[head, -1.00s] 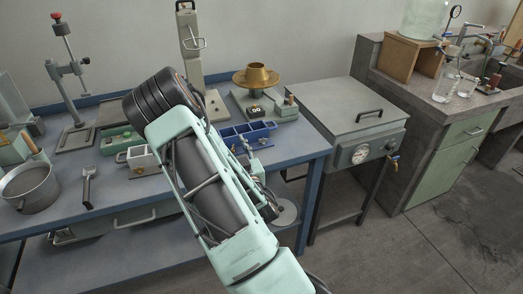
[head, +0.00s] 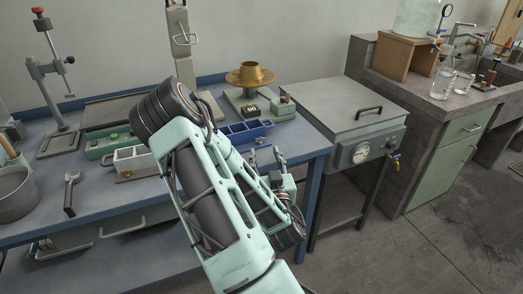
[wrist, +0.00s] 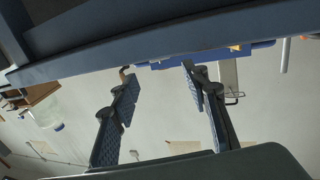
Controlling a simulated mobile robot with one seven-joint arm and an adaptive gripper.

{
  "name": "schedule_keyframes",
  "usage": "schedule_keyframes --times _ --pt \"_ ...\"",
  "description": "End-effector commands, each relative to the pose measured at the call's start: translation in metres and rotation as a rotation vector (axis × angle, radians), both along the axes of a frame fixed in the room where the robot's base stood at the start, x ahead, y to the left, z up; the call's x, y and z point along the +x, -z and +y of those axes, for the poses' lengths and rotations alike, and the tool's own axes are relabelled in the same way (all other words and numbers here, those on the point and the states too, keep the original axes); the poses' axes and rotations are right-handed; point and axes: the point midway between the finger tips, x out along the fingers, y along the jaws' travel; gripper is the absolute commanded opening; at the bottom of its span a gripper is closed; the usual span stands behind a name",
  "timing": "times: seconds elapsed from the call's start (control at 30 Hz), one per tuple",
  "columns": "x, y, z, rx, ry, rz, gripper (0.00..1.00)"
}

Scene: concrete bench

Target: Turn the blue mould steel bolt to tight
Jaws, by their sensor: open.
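The blue mould (head: 250,130), an open box with compartments, sits on the bench near its front right corner; my arm hides its left part. In the wrist view a strip of the blue mould (wrist: 220,55) shows beyond the bench edge. My gripper (head: 266,156) is open and empty, just in front of the mould at the bench's front edge. In the wrist view its two fingers (wrist: 160,72) stand apart with nothing between them. I cannot make out the steel bolt clearly in either view.
A white mould (head: 133,161) and a green mould (head: 106,146) stand left of my arm. Behind the blue mould is a brass flow table (head: 250,76). A grey lidded tank (head: 345,103) stands right of the bench (head: 110,205).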

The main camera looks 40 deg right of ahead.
Motion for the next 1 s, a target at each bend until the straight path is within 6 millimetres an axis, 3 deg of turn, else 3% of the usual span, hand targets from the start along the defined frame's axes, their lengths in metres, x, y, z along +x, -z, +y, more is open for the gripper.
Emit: schedule_keyframes --times 0.2,0.5,0.9,1.0 --pt "0.016 0.004 -0.007 0.000 -0.001 -0.004 0.42" --pt "0.056 -0.001 -0.029 0.000 -0.001 -0.001 0.42" --pt "0.063 -0.001 -0.033 0.000 0.001 0.000 0.42" --pt "0.063 -0.001 -0.033 0.000 0.001 0.000 0.33"
